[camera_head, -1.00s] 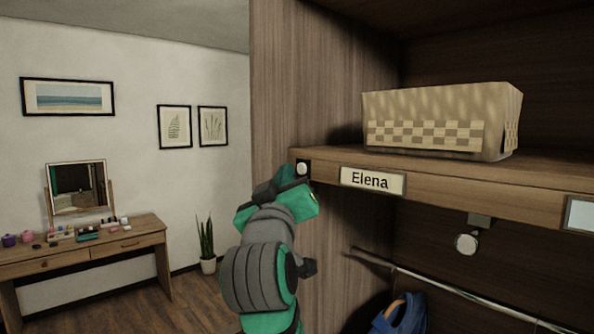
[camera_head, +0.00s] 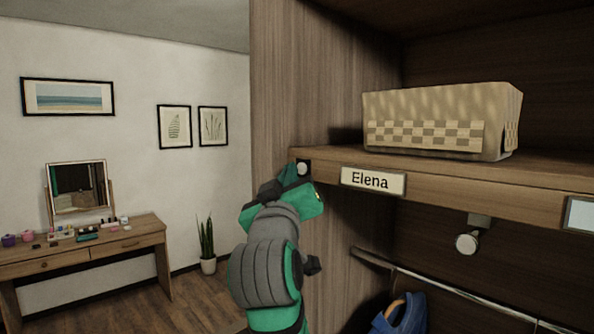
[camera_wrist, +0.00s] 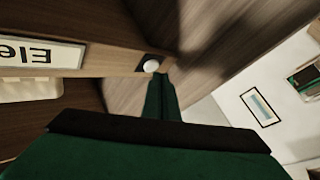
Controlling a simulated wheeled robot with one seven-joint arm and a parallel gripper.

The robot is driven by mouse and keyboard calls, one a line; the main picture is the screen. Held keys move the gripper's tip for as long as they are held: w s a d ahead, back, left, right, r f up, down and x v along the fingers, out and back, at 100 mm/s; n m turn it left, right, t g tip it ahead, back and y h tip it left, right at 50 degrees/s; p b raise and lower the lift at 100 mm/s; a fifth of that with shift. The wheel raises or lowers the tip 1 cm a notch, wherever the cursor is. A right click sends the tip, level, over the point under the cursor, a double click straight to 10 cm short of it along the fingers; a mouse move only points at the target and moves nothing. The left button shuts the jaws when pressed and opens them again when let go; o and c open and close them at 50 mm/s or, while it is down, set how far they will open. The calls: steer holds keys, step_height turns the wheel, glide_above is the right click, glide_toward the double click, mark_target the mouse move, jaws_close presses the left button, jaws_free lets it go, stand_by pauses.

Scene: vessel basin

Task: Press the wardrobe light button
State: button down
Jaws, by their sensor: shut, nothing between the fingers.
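The light button (camera_head: 303,168) is a small round white knob on a dark plate at the left end of the wooden shelf's front edge. It also shows in the wrist view (camera_wrist: 151,65). My gripper (camera_head: 290,173) is shut and empty, with its green and dark tip right beside the button, at its left in the head view. In the wrist view the narrow fingertips (camera_wrist: 161,79) end just below and right of the button, which stays uncovered. I cannot tell whether they touch it.
An "Elena" label (camera_head: 373,180) sits right of the button on the shelf edge. A woven basket (camera_head: 425,115) stands on the shelf. A round lamp (camera_head: 467,243) hangs beneath, above a rail (camera_head: 430,283) with blue clothing (camera_head: 402,315). The wardrobe's side panel (camera_head: 280,100) rises behind my gripper.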

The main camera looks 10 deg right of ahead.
steer(key=shift+w+d, duration=0.3)
steer(key=shift+d, duration=0.1)
stand_by(0.8)
steer(key=shift+s+a, duration=0.1)
steer(key=shift+a, duration=0.05)
steer(key=shift+s+a, duration=0.45)
steer(key=shift+a, duration=0.15)
steer(key=shift+a, duration=0.1)
steer(key=shift+s+a, duration=0.9)
steer(key=shift+a, duration=0.3)
steer(key=shift+s+a, duration=0.9)
steer(key=shift+a, duration=0.25)
steer(key=shift+w, duration=0.1)
